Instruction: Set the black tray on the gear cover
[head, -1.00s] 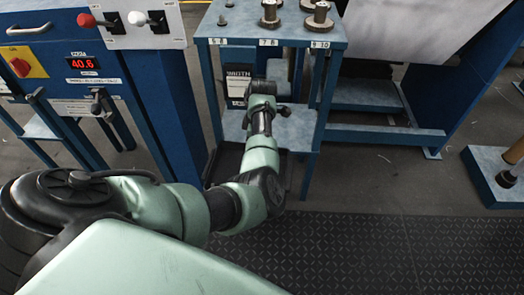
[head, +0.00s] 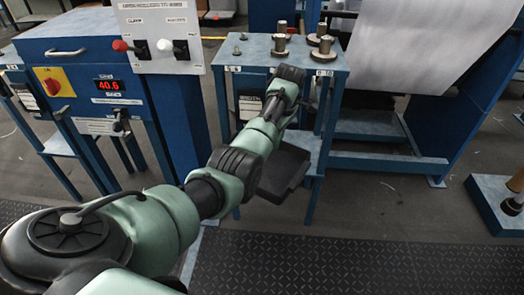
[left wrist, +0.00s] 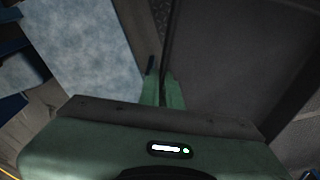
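The black tray (head: 285,172) shows in the head view just right of my left forearm, in front of the blue stand's lower shelf. It looks tilted and raised off the floor. In the left wrist view the black tray (left wrist: 240,55) fills the right side. My left gripper (left wrist: 162,88) has its two green fingers close together on either side of the tray's near left edge. It looks shut on that edge. In the head view my forearm hides this gripper. I cannot tell which surface is the gear cover. My right gripper is not in view.
The blue stand (head: 330,68) carries several metal spools on top. A blue control cabinet (head: 50,125) with a 40.6 display stands at left. A white fabric roll (head: 425,45) is at back right. A low blue base (head: 490,205) stands at far right. The black floor mat (head: 310,262) is clear.

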